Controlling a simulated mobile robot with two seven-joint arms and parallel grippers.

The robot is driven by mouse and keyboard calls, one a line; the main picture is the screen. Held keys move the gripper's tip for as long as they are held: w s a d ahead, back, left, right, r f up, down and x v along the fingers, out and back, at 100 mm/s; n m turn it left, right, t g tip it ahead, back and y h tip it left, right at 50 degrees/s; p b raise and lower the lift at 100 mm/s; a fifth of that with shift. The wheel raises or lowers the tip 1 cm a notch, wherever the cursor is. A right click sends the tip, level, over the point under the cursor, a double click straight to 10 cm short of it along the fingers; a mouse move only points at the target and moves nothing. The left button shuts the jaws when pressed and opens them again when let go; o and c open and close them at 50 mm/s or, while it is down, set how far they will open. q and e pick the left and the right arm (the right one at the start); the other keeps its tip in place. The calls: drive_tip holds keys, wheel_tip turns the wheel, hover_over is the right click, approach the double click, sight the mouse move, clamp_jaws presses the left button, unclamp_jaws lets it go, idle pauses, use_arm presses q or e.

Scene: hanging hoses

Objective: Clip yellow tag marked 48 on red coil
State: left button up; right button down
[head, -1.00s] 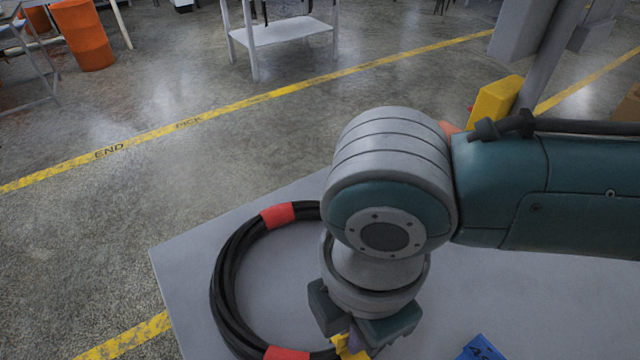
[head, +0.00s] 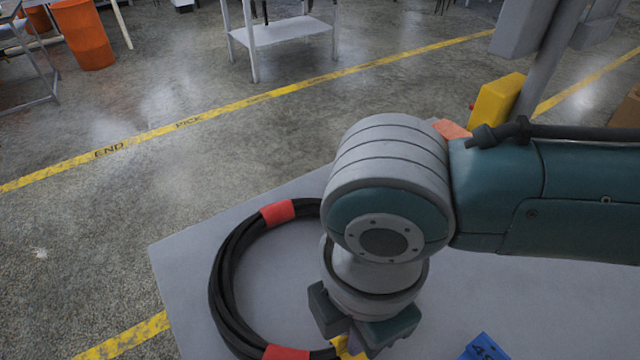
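A black coil with red bands (head: 278,212) lies on the grey table top. One red band is at its far side and another at its near side; the arm covers its right part. My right gripper (head: 352,340) points down over the coil's right near side, by the near red band. A yellow tag (head: 350,349) shows between its fingers, and the gripper looks shut on it. The tag's number cannot be read, and most of the tag is hidden or cut off by the bottom edge. My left gripper is not in view.
A blue tag (head: 483,348) with dark marking lies on the grey table (head: 190,265), right of the gripper. An orange thing (head: 452,129) shows behind my arm. A yellow box (head: 496,103) is on a post behind. The table's left part is clear.

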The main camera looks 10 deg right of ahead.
drive_tip(key=c, duration=1)
unclamp_jaws()
wheel_tip(320, 180, up, 10)
drive_tip(key=shift+a+f+p, duration=0.1)
drive_tip(key=shift+f+p, duration=0.1)
drive_tip(key=shift+p, duration=0.9)
drive_tip(key=s+a+r+m+t+y+p, duration=0.25)
drive_tip(key=a+r+m+y, duration=0.2)
drive_tip(key=m, duration=0.35)
drive_tip(key=s+d+r+m+t+h+p, duration=0.1)
drive_tip(key=s+d+m+h+p, duration=0.15)
drive_tip(key=d+m, duration=0.4)
drive_tip(key=s+d+r+m+h+p, duration=0.1)
drive_tip(key=s+d+m+h, duration=0.2)
drive_tip(key=d, duration=0.6)
drive_tip(key=shift+m+y, duration=0.45)
drive_tip(key=shift+y, duration=0.15)
wheel_tip(320, 180, up, 38)
drive_tip(key=p, duration=3.7)
drive_tip(key=shift+a+f, duration=0.15)
drive_tip(key=shift+f, duration=0.1)
